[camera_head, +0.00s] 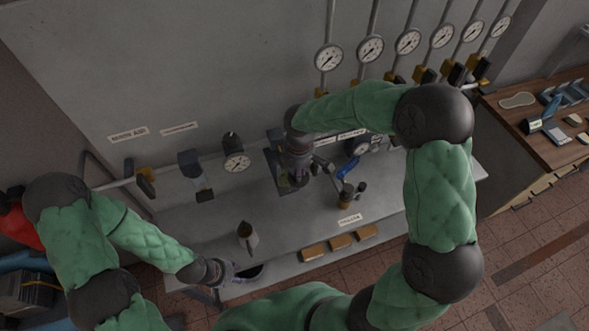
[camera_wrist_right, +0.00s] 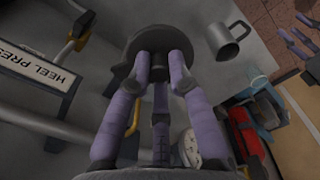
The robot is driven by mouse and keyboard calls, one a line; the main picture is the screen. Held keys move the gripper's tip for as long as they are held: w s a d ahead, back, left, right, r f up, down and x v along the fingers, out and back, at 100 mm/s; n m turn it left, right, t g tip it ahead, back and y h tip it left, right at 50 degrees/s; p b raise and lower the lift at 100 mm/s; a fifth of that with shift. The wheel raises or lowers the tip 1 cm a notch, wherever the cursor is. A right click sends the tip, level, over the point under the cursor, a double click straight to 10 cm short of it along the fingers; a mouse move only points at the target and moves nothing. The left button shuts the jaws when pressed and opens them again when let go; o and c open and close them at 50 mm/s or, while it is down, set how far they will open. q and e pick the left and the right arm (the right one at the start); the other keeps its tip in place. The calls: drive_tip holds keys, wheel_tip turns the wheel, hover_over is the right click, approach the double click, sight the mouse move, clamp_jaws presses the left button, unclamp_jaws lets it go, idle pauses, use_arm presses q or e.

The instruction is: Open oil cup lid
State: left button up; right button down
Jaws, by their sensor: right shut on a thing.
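In the right wrist view, the purple-sleeved fingers of my right gripper (camera_wrist_right: 160,62) are closed on a dark round piece (camera_wrist_right: 132,45), which looks like the oil cup lid. The body beneath it is hidden. In the head view, my right gripper (camera_head: 292,178) is over the middle of the bench against the back panel, and its wrist hides most of what it holds.
A small brass-coloured fitting (camera_head: 346,196) stands right of my right gripper. Pressure gauges (camera_head: 328,58) line the back panel. Wooden blocks (camera_head: 341,242) lie along the front edge.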

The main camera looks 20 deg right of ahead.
drive_tip(key=shift+s+d+n+p, duration=0.1)
drive_tip(key=shift+d+n+p, duration=0.2)
drive_tip(key=shift+n, duration=0.5)
drive_tip(key=shift+s+d+n+p, duration=0.1)
drive_tip(key=shift+d+n, duration=0.3)
drive_tip(key=shift+n, duration=0.4)
drive_tip(key=c, duration=1.1)
unclamp_jaws()
wheel_tip(320, 180, up, 12)
